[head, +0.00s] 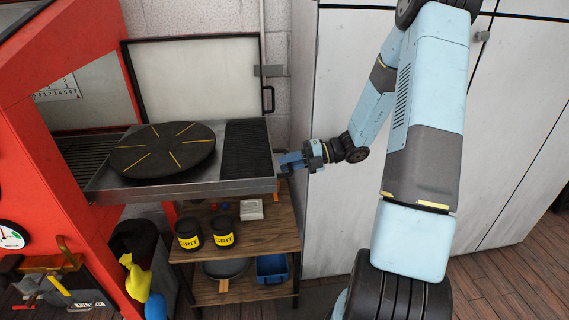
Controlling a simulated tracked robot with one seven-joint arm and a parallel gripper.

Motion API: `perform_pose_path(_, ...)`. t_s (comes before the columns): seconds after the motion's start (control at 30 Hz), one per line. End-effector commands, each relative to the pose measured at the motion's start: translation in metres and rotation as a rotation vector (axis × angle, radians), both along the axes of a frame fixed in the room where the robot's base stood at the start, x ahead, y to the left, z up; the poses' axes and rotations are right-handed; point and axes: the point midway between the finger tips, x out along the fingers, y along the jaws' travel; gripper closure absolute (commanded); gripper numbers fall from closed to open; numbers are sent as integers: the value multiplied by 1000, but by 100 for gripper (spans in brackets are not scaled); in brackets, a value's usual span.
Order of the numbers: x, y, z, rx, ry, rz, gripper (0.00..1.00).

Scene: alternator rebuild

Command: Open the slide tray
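The slide tray (215,189) is a grey metal tray that sticks out to the right from the side of the red cabinet (52,135). It carries a black round turntable (163,150) with yellow radial marks, and a dark ribbed strip lies at its right end. My gripper (289,161) is at the tray's right end, with its blue fingers pointing left at the edge. Whether the fingers touch the tray or close around a handle is too small to tell.
A framed door panel (195,78) stands open behind the tray. Below is a wooden shelf cart (262,232) with two black grit pots (205,235), a pan (225,268) and a blue bin (272,268). Pale cabinets (335,215) stand behind my arm.

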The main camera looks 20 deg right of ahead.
Motion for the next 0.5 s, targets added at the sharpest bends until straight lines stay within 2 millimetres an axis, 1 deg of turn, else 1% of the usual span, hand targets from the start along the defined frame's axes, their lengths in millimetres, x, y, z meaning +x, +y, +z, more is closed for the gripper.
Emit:
perform_pose_path(0.03, 0, -1, -2, -4, 4, -4, 76)
perform_pose_path(0.13, 0, -1, -2, -3, 3, -4, 66)
perform_pose_path(0.17, 0, -1, -2, -3, 2, -3, 65)
perform_pose_path(0.37, 0, 0, -1, -1, 1, -2, 65)
perform_pose_path(0.5, 0, -6, 1, 0, 0, -3, 65)
